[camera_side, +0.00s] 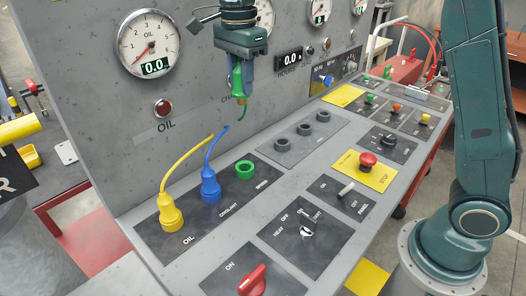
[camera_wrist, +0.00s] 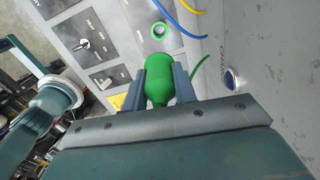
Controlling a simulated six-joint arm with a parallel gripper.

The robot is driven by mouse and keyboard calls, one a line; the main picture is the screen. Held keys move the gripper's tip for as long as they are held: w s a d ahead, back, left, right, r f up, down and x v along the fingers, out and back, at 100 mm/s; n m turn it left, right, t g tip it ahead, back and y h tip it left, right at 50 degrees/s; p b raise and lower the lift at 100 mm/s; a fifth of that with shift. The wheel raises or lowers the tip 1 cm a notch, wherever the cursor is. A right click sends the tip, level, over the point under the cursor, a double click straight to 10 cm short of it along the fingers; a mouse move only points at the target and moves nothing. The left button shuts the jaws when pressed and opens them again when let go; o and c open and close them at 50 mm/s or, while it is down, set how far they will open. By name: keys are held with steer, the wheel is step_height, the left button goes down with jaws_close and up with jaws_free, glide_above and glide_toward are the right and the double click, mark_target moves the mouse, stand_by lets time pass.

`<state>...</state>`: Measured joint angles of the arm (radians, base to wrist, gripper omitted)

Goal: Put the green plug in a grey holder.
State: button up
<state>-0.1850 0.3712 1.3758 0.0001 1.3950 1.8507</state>
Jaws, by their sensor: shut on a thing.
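My gripper (camera_side: 241,72) is shut on the green plug (camera_side: 237,82) and holds it in the air in front of the upright panel, above the console. In the wrist view the green plug (camera_wrist: 159,88) sits between the two fingers of my gripper (camera_wrist: 159,84), with its green cable to the right. The grey holders (camera_side: 305,129) are a row of three dark rings on a plate right of and below the plug; they look empty. A green socket (camera_side: 245,169) on the lower-left plate is empty; it also shows in the wrist view (camera_wrist: 159,30).
A yellow plug (camera_side: 171,214) and a blue plug (camera_side: 210,187) stand in the lower-left plate, their cables rising to the upright panel. A red stop button (camera_side: 367,160) and a switch lever (camera_side: 346,189) stick up right of the holders. Gauges line the upright panel.

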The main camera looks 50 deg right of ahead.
steer(key=d+f+m, duration=0.2)
steer(key=d+f, duration=0.1)
steer(key=d, duration=0.9)
steer(key=d+f+m, duration=0.2)
steer(key=d+f, duration=0.2)
steer(key=d, duration=0.8)
steer(key=d+f+m, duration=0.2)
steer(key=d+f, duration=0.1)
steer(key=d, duration=0.9)
steer(key=shift+d+f, duration=0.35)
steer(key=shift+d, duration=0.05)
steer(key=shift+f, duration=0.3)
steer(key=shift+f, duration=4.05)
steer(key=o, duration=1.1)
